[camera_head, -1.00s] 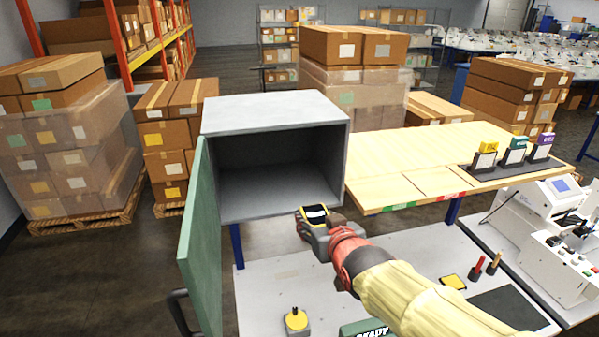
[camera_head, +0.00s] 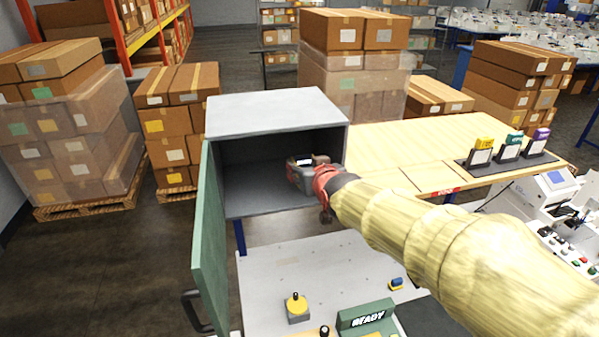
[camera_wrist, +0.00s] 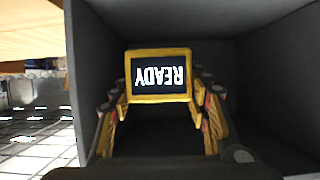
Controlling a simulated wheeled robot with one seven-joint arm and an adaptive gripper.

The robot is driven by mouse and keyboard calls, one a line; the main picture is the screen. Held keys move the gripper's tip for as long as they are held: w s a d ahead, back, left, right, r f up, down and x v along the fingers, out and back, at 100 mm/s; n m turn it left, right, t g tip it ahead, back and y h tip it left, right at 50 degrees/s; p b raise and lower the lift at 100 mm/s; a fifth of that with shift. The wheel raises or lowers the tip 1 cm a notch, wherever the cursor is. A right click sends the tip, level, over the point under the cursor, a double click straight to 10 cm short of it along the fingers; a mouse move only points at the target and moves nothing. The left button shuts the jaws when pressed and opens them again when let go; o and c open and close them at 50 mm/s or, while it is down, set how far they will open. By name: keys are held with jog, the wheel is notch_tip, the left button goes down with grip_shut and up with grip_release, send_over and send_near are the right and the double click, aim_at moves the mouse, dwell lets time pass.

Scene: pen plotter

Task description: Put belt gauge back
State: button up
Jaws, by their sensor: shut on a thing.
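The belt gauge (camera_wrist: 160,98) is a yellow-framed block with a dark screen reading READY, upside down in the wrist view. My gripper (camera_wrist: 160,110) is shut on it, with a finger on each side. In the head view my gripper (camera_head: 308,172) is inside the mouth of the open grey cabinet (camera_head: 275,112), above its floor. The gauge is mostly hidden there by my gripper. The cabinet's dark inner walls surround the gauge in the wrist view. The green cabinet door (camera_head: 211,245) stands open at the left.
A wooden shelf (camera_head: 400,165) adjoins the cabinet's right side and carries card holders (camera_head: 507,152). The cabinet floor at left looks clear.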

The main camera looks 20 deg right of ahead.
aim_at(303, 157)
jog(key=w+p, duration=0.1)
jog(key=w, duration=0.4)
jog(key=shift+w+r, duration=0.1)
jog(key=shift+w, duration=0.25)
jog(key=shift+w+f+p, duration=0.2)
jog(key=shift+f+p, duration=0.1)
jog(key=shift+f, duration=0.3)
jog(key=shift+w+f+p, duration=0.15)
jog(key=shift+f+p, duration=0.1)
jog(key=shift+f, duration=0.3)
jog(key=shift+s+f, duration=0.15)
jog(key=shift+f, duration=0.4)
notch_tip(303, 157, down, 3)
jog(key=shift+f+p, duration=0.1)
jog(key=shift+p, duration=0.65)
jog(key=shift+w+f, duration=0.15)
jog(key=shift+w, duration=0.1)
jog(key=shift+f, duration=0.1)
jog(key=shift+f, duration=0.2)
jog(key=o, duration=1.4)
jog(key=shift+c, duration=0.2)
jog(key=shift+o, duration=0.3)
